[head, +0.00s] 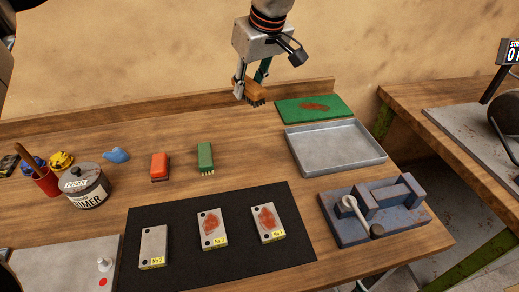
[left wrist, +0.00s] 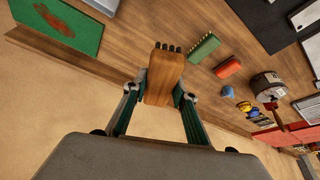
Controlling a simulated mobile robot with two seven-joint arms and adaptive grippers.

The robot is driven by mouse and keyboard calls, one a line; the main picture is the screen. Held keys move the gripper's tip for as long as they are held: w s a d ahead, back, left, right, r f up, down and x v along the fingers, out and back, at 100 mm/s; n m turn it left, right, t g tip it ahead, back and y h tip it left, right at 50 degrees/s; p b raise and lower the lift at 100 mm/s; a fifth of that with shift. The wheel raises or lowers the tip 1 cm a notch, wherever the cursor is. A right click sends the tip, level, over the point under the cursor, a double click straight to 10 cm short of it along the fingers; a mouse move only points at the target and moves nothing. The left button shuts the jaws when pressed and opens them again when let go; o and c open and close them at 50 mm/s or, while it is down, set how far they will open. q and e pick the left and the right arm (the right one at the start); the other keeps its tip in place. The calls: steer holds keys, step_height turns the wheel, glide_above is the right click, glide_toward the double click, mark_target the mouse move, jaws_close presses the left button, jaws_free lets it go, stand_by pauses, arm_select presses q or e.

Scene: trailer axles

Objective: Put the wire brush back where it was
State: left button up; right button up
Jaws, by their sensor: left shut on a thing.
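The wire brush (head: 256,92) has an orange-brown wooden body and dark bristles. It is held in the air above the back of the workbench, left of the green mat, bristles down in the head view. My left gripper (head: 248,84) is shut on its body. In the left wrist view the wire brush (left wrist: 164,78) sits between the two fingers of the left gripper (left wrist: 160,93), its bristles at the far end. A green brush with pale bristles (head: 205,158) and a red block (head: 160,167) stand on the bench below. My right gripper is not in view.
The green mat (head: 292,109) with a rust-brown patch lies behind an empty metal tray (head: 338,164). A black mat (head: 190,270) bears three labelled plates, two rusty. A blue fixture (head: 400,225) stands at right, a primer can (head: 88,190) at left. Bare wood lies left of the tray.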

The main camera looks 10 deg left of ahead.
mark_target(248, 153)
arm_select(q)
step_height(248, 153, down, 20)
steer(key=shift+r+b, duration=0.15)
steer(key=shift+b, duration=0.2)
stand_by(0.4)
steer(key=o, duration=1.1)
steer(key=shift+f, duration=0.2)
steer(key=shift+c, duration=0.2)
steer(key=shift+r, duration=0.15)
steer(key=v, duration=1.2)
steer(key=shift+s, duration=0.1)
